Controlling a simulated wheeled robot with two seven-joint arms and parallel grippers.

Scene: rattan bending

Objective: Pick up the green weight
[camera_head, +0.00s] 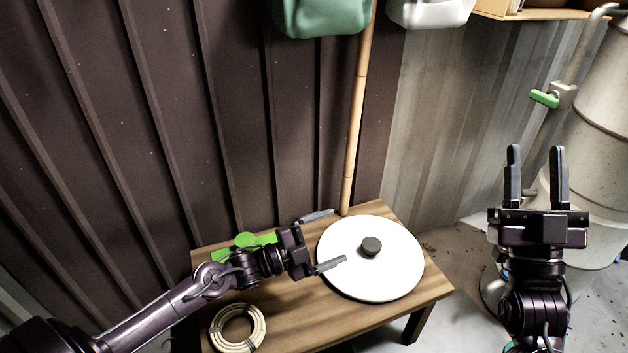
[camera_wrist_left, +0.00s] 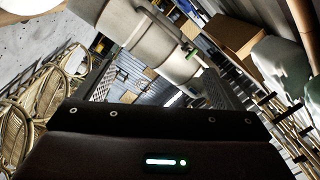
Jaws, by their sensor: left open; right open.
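The green weight (camera_head: 246,240) is on the wooden table, at its back left in the head view. My left arm and wrist pass in front of it and hide part of it. My left gripper (camera_head: 331,237) is open and empty, pointing right, with its fingertips at the left edge of the white disc. The weight is behind its fingers, beside the wrist. In the left wrist view, the open fingers (camera_wrist_left: 160,90) have nothing between them and the weight is not seen. My right gripper (camera_head: 536,152) is open, empty and upright, right of the table.
A white disc (camera_head: 336,262) with a dark knob (camera_head: 371,246) lies on the table (camera_head: 300,320). A rattan coil (camera_head: 237,328) lies at front left. A rattan pole (camera_head: 356,120) stands behind. A large pipe (camera_head: 600,140) with a green handle (camera_head: 544,98) is at right.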

